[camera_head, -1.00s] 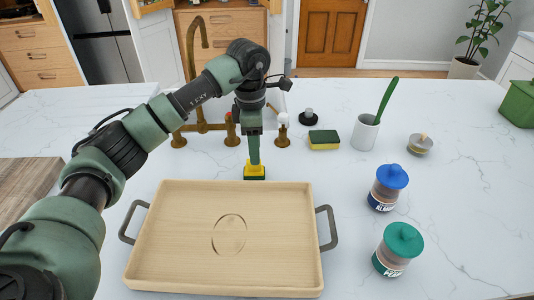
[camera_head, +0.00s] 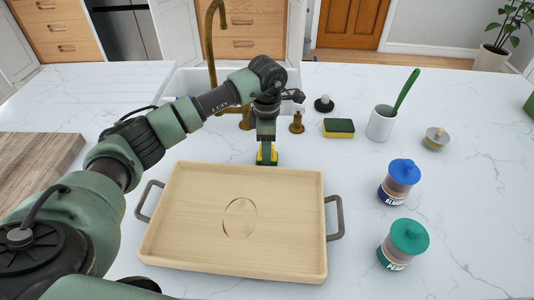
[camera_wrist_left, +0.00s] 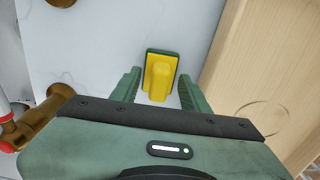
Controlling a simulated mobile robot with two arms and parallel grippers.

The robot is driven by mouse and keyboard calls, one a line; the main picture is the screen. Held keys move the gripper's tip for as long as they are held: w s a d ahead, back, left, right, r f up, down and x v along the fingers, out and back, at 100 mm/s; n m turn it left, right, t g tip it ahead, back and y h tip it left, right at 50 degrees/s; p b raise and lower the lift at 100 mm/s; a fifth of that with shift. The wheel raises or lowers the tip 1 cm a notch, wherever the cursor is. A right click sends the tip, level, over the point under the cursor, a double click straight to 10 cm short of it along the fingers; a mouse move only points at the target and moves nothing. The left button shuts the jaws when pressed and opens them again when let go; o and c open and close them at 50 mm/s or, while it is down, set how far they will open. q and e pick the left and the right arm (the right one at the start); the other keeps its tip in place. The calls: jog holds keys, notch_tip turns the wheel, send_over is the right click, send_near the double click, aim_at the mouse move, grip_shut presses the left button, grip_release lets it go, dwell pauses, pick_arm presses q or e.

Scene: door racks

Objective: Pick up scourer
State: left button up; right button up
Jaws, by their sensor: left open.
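The scourer, a green block with a yellow handle on top (camera_wrist_left: 158,80), stands on the white counter just behind the tray. In the head view the scourer (camera_head: 267,160) shows only in part below my left gripper (camera_head: 266,145). In the left wrist view my left gripper (camera_wrist_left: 159,75) is open, with one green finger on each side of the yellow handle. I cannot tell whether either finger touches it. My right gripper is not in view.
A wooden tray (camera_head: 190,235) with dark handles lies in front of the scourer. A yellow and green sponge (camera_head: 339,128), a white cup (camera_head: 380,125) with a green brush, and blue-lidded (camera_head: 400,180) and green-lidded (camera_head: 404,245) jars stand to the right. Brass taps are behind.

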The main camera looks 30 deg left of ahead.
pick_arm(q)
jog(key=shift+w, duration=0.1)
grip_shut()
jog(key=shift+r, duration=0.1)
notch_tip(320, 180, up, 20)
jog(key=b, duration=0.2)
